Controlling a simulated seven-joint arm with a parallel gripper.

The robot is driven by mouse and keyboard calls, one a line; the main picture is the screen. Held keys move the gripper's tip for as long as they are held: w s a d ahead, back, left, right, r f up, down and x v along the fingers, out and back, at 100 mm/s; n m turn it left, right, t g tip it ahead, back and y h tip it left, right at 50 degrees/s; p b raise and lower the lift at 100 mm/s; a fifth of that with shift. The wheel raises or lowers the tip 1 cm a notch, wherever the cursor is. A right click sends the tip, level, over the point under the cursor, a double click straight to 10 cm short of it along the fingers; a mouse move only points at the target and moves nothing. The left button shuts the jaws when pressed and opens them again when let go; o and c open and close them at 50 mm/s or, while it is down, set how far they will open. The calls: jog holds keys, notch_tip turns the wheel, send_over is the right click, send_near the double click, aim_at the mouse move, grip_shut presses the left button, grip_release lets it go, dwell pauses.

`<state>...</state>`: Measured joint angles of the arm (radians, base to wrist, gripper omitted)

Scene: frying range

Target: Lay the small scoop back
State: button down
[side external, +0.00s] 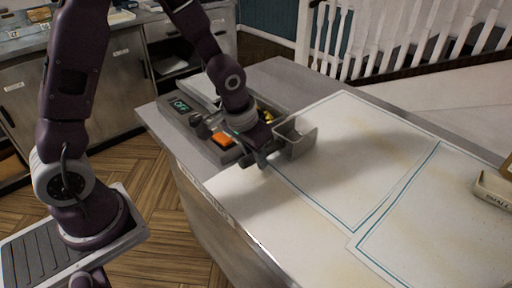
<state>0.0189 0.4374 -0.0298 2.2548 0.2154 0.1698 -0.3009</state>
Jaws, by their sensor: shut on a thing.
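A small grey scoop (297,141) with an open, box-like head shows in the side external view, at the left end of the pale worktop (345,170). My gripper (266,156) is at the scoop's left side and is shut on it. The fingers and wrist hide the part that is gripped. The scoop is low over the worktop; I cannot tell whether it touches the surface.
A pale labelled tray (494,189) stands at the right edge. Blue-outlined areas on the worktop between are clear.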

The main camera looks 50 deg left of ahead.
jog(key=shift+f, duration=0.25)
dwell(0.6)
jog(key=c, duration=1.1)
grip_release()
jog(key=shift+c, duration=0.2)
jog(key=shift+t, duration=0.4)
jog(key=v, duration=1.2)
jog(key=shift+s+a, duration=0.35)
jog(key=shift+a, duration=0.05)
jog(key=s+r, duration=0.3)
jog(key=s, duration=0.5)
jog(key=s+r+t, duration=0.1)
jog(key=s+r, duration=0.3)
jog(key=s, duration=0.3)
jog(key=shift+s+r+m+t, duration=0.3)
jog(key=shift+s, duration=0.1)
